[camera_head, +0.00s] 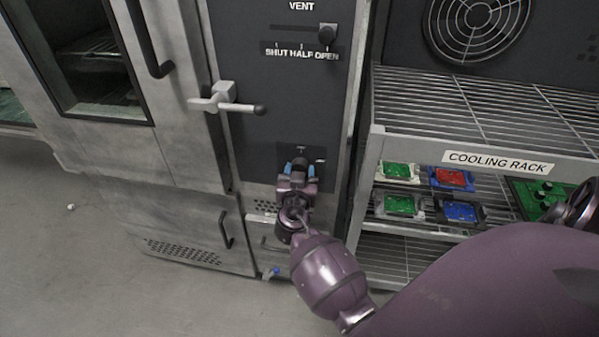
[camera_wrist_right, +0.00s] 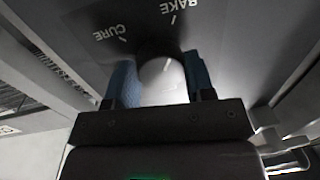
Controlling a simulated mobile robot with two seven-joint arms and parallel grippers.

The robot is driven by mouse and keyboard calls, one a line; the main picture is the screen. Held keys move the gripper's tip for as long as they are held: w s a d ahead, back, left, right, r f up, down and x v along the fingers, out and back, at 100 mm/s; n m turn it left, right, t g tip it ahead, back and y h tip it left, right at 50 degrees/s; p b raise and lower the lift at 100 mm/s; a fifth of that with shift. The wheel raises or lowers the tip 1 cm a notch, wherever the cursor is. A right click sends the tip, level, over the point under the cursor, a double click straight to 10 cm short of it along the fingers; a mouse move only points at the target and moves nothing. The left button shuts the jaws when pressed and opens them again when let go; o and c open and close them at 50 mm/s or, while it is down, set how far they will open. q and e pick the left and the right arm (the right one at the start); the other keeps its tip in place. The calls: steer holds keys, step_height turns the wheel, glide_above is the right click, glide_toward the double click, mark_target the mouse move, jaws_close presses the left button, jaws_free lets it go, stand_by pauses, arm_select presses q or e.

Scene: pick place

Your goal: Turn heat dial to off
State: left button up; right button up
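The heat dial (camera_wrist_right: 163,88) is a pale round knob on the dark oven panel in the right wrist view. A short light line on it points up, toward the BAKE mark; the CURE mark is to its left. No OFF label is readable. My right gripper (camera_wrist_right: 161,85) has one blue finger on each side of the dial, and both appear to touch it. In the head view my right gripper (camera_head: 299,168) is at the lower part of the panel and hides the dial. My left gripper is not in view.
Above are a vent slider (camera_head: 327,36) labelled SHUT, HALF, OPEN and a grey door latch (camera_head: 228,100). A cooling rack (camera_head: 480,150) with coloured trays stands close on the right. Open floor (camera_head: 90,270) lies to the left.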

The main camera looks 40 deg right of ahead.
steer(key=c, duration=0.3)
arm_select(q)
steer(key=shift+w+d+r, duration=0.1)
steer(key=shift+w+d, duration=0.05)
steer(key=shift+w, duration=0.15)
arm_select(e)
steer(key=shift+c, duration=0.2)
